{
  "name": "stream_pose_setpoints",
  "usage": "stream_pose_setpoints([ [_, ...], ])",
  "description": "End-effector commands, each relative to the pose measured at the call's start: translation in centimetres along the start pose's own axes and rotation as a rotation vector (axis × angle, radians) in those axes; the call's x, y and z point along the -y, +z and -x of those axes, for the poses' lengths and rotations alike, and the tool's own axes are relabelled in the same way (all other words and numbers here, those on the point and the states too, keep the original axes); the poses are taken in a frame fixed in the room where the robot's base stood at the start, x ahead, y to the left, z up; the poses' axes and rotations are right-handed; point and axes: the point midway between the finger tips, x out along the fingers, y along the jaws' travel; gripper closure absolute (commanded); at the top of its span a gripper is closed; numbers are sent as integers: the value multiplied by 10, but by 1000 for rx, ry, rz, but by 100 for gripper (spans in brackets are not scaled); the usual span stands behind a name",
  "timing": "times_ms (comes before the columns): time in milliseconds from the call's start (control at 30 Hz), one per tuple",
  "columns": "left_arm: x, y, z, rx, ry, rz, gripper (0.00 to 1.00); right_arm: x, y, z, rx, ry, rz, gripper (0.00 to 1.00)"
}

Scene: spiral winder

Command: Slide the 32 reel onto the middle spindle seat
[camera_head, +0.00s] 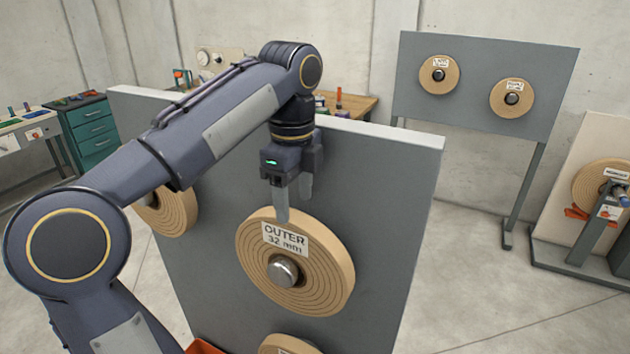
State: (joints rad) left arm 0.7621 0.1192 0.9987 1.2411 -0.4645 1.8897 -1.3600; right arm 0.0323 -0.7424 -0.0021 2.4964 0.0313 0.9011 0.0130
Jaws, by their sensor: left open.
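The reel labelled "OUTER 32 mm" (323,277) is a tan, ringed disc hanging on a metal peg (283,270) on the grey panel (393,240) in front of me. My left gripper (294,203) points down at the reel's top edge with its two fingers apart. The nearer finger overlaps the reel's upper rim in the picture; I cannot tell whether it touches. The reel still sits on its peg. My right gripper is not in view. The middle spindle seat cannot be made out.
Another tan reel (178,210) is partly behind my left arm, and one (285,345) is cut off below. A far grey board (475,95) carries two reels. At the right edge stands a machine with a tan reel (592,180). Bare floor (470,290) lies between.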

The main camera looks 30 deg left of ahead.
Motion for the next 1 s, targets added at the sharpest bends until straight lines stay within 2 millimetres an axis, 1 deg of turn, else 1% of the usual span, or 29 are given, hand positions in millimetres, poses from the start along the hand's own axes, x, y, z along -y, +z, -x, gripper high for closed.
stream_pose_setpoints([
  [67, 0, 0, -3, 1, 0, 1, 41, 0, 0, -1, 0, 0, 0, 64],
  [167, -1, 0, -12, 1, 1, 2, 41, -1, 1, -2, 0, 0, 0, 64],
  [400, -1, 0, -49, 1, 2, 4, 41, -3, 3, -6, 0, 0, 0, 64],
  [600, -1, 0, -71, 1, 1, 3, 41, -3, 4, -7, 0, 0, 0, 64],
  [767, 0, 0, -78, 0, -1, 2, 41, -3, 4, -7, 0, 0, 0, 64],
  [967, 0, 0, -78, 0, -2, 2, 41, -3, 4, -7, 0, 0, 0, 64],
  [1000, 0, 0, -78, 0, -2, 2, 42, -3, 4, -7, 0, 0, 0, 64],
])
